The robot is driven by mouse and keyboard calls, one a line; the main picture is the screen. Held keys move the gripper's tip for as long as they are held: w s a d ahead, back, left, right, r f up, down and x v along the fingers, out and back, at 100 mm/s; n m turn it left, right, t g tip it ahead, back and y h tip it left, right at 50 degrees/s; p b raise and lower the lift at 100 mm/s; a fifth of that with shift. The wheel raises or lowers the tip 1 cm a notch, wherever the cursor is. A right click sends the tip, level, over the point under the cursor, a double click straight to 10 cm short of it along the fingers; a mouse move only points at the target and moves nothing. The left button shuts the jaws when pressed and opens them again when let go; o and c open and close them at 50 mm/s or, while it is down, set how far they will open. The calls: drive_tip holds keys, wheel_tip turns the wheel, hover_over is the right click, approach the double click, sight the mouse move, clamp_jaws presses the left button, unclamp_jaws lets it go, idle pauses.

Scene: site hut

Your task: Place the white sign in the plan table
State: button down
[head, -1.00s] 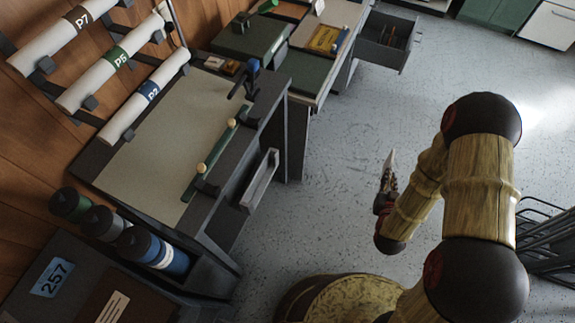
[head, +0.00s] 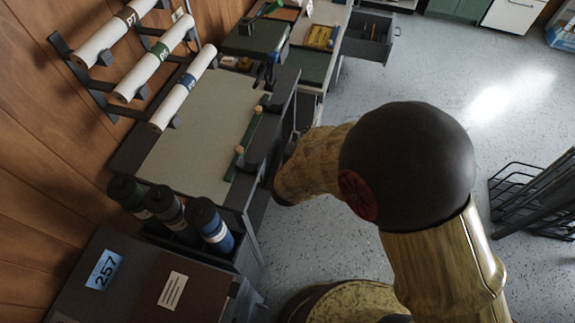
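The plan table (head: 196,135) is the sloped drawing board at left centre, with a pale sheet on top and a green straightedge (head: 242,146) with wooden knobs along its right side. My arm reaches to the table's right side, and my gripper is mostly hidden behind the arm there. I cannot see its fingers, or whether it holds anything. A small white upright piece (head: 308,8) stands on the far desk at the top edge. I cannot tell whether it is the white sign.
Rolled plans (head: 184,86) hang on a wall rack at left. Several dark tubes (head: 208,224) stand at the table's near end, beside a cabinet marked 257 (head: 104,269). A far drawer (head: 368,38) is open. A black wire rack (head: 515,195) stands right. The floor (head: 430,75) beyond my arm is clear.

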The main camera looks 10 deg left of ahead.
drive_tip(key=s+a+r, duration=0.3)
drive_tip(key=s+a, duration=0.1)
drive_tip(key=a, duration=0.3)
wheel_tip(320, 180, down, 10)
drive_tip(key=b, duration=0.4)
drive_tip(key=shift+s+a, duration=0.2)
drive_tip(key=shift+s, duration=0.15)
drive_tip(key=c, duration=2.4)
unclamp_jaws()
drive_tip(key=shift+f, duration=0.15)
drive_tip(key=o, duration=0.4)
